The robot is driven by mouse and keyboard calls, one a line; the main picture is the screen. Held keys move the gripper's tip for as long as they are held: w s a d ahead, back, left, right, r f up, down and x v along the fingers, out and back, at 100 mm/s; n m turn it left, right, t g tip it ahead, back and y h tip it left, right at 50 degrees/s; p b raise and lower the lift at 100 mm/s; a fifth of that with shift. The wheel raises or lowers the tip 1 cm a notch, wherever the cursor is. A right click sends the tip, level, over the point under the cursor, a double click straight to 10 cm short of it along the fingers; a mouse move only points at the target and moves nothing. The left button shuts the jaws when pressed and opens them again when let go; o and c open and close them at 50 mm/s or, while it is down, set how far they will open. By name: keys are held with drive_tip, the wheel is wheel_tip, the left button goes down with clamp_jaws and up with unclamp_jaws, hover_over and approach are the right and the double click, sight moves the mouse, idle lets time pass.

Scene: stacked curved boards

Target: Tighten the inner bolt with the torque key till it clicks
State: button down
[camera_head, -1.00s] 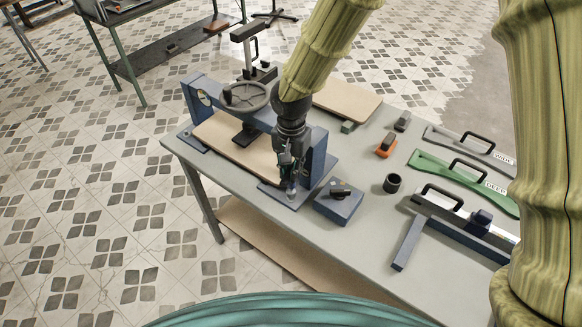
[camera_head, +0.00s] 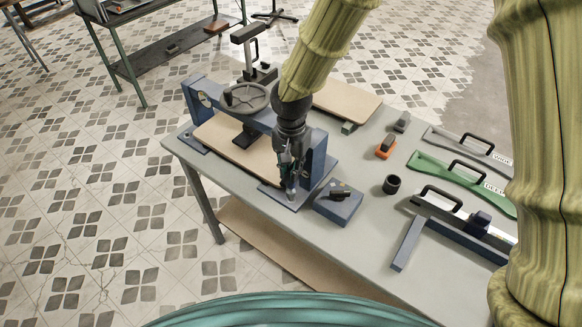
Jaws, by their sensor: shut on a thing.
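My gripper (camera_head: 289,178) points down at the near right foot of the blue press frame (camera_head: 318,158). It is shut on a small upright tool, taken to be the torque key (camera_head: 291,194), whose light lower end is at the foot plate (camera_head: 272,195). The bolt under it is hidden by the tool and gripper, and I cannot tell whether the tool is seated on it. The press has a dark handwheel (camera_head: 246,97) on top, and a tan board (camera_head: 213,134) lies under its beam.
A blue block with a dark knob (camera_head: 339,204) stands just right of the foot plate. A black cup (camera_head: 392,184), an orange-based block (camera_head: 385,149), a green template (camera_head: 459,178) and a blue square (camera_head: 407,243) lie further right. The table's (camera_head: 300,231) front edge is close.

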drive_tip(key=shift+a, duration=0.1)
idle(0.5)
drive_tip(key=shift+r+p, duration=0.35)
drive_tip(key=shift+p, duration=0.25)
